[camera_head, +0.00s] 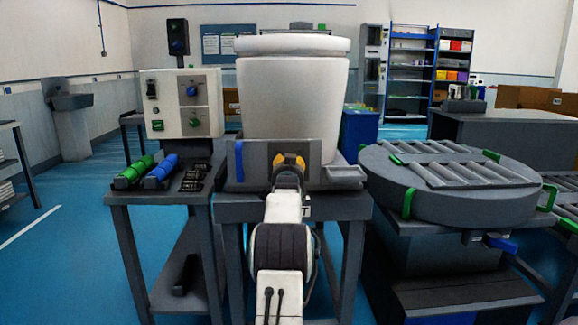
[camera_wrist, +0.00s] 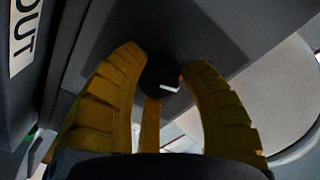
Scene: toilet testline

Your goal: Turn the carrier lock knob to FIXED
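The lock knob (camera_wrist: 162,74) is a round black disc with a short white mark at its lower right, on a dark grey panel. My gripper (camera_wrist: 163,64) has its yellow fingers to the left and right of the knob, with another finger below. The fingertips look close to or against the knob's sides; I cannot tell if they press on it. In the head view my gripper (camera_head: 289,160) is at the front of the dark carrier (camera_head: 322,155), and hides the knob. The FIXED label cannot be read.
A blue lever (camera_head: 239,160) is on the carrier's left front. A control box (camera_head: 181,102) and green and blue tools (camera_head: 160,170) stand on the left table. A round roller table (camera_head: 450,195) stands at right. A label reading "OUT" (camera_wrist: 24,38) shows in the wrist view.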

